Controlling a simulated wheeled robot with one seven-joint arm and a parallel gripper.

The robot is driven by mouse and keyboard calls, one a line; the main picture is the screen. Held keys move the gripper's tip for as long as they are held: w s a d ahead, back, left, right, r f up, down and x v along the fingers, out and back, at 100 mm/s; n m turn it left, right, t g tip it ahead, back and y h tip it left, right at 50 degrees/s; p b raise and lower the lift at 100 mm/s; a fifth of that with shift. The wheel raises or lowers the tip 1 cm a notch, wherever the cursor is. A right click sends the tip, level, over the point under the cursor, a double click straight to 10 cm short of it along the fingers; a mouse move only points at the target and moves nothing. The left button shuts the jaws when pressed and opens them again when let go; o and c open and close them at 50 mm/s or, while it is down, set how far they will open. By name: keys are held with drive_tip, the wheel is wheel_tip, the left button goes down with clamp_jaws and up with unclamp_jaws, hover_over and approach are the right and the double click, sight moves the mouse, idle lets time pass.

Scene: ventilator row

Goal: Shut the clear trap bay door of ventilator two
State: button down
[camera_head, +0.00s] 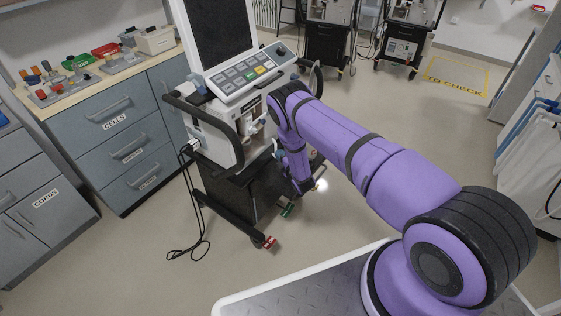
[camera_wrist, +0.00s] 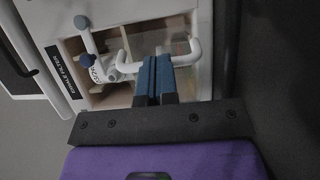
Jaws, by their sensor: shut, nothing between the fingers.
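The ventilator (camera_head: 222,90) with a dark screen and a button panel stands left of my arm in the head view. Its front bay (camera_head: 250,122) is partly hidden by my arm. In the wrist view, a see-through panel (camera_wrist: 160,35), apparently the clear door, shows at the upper middle, with a white bent handle (camera_wrist: 193,52) in front. How far the door stands open cannot be told. My gripper (camera_wrist: 155,65) is shut and empty, its blue fingertips at the handle; contact is unclear. White tubing with dark blue knobs (camera_wrist: 82,22) is left of the fingers.
A label reading INHALE FILTER (camera_wrist: 63,70) is left of the bay. Grey drawers (camera_head: 110,125) stand left of the ventilator, and a black cable (camera_head: 190,235) lies on the floor. More ventilators (camera_head: 405,35) stand behind. Open floor lies at right.

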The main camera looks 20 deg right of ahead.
drive_tip(key=w, duration=0.6)
drive_tip(key=shift+w, duration=0.55)
drive_tip(key=shift+w+a+r, duration=0.15)
drive_tip(key=shift+w, duration=0.1)
drive_tip(key=shift+w+r, duration=0.1)
drive_tip(key=shift+w, duration=0.1)
